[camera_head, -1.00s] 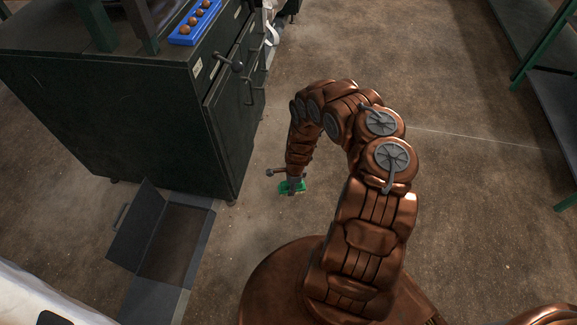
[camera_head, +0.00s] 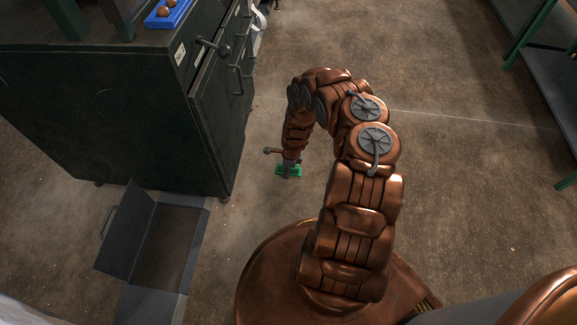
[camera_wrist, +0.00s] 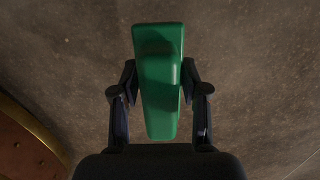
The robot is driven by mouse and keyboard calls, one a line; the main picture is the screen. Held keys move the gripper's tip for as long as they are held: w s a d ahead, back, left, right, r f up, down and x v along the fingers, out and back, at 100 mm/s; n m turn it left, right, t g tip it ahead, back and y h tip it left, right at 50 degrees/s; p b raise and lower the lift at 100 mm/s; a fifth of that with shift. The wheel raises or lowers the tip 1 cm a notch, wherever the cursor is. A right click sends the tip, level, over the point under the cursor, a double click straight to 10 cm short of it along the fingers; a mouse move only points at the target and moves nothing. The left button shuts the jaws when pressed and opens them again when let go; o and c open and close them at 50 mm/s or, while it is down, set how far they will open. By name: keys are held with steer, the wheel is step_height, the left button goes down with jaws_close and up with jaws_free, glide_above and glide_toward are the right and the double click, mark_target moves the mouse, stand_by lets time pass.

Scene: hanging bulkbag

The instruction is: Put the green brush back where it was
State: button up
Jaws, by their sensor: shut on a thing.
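The green brush (camera_head: 289,171) is held in my gripper (camera_head: 288,167), out over the floor to the right of the dark cabinet. In the wrist view the green brush (camera_wrist: 159,75) sits lengthwise between the two dark fingers of my gripper (camera_wrist: 158,88), which are shut on it from both sides. Only its smooth green body shows there; I cannot see any bristles. No other thing touches the brush. Its exact height above the floor is hard to tell.
A dark green cabinet (camera_head: 150,115) with handles stands at the left, with a blue tray (camera_head: 170,12) of brown balls on top. An open grey box (camera_head: 128,235) lies on the floor before it. A shelf (camera_head: 545,60) stands at the far right. Concrete floor between is clear.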

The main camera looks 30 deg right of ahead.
steer(key=w+d+b, duration=0.2)
steer(key=w+d, duration=0.2)
steer(key=w, duration=0.1)
steer(key=shift+w+d+f+b, duration=0.15)
steer(key=shift+f+b, duration=1.15)
steer(key=shift+f, duration=0.75)
steer(key=shift+f, duration=0.1)
steer(key=o, duration=1.1)
